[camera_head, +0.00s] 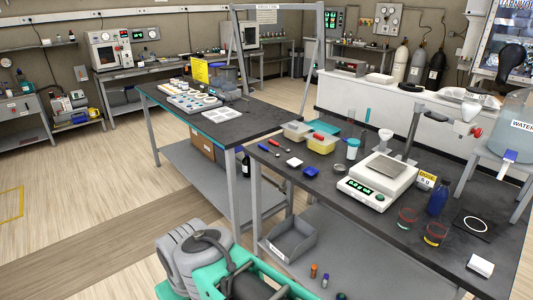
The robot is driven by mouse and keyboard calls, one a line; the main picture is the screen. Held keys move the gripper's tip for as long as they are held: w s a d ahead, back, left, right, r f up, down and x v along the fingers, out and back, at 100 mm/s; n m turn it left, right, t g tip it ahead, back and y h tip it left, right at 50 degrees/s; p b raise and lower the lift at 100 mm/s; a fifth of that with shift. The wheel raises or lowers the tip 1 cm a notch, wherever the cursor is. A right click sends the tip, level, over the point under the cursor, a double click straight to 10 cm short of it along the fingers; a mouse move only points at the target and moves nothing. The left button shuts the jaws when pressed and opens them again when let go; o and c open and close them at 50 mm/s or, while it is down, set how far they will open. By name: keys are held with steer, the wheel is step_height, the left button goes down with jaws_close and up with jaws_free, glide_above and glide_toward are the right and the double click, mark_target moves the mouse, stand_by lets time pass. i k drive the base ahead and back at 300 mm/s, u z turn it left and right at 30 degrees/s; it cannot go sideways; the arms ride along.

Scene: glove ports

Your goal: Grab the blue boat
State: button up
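The blue boat (311,170) is a small, dark blue, shallow piece lying on the dark top of the right-hand bench (330,187). It sits just right of a small white boat (294,162) and left of the white balance (378,181). Grey and teal links of my own arm show at the bottom of the view, in front of the bench and well apart from the blue boat. I cannot make out my gripper's fingers in this view.
A red-capped tool (278,152) lies left of the boats. Glass beakers (435,234) and a blue bottle (437,201) stand to the right. The bench's front left edge is fairly clear.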

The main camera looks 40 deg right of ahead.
mark_target(310, 171)
steer(key=z, duration=0.25)
steer(key=i, duration=1.3)
steer(key=z, duration=0.1)
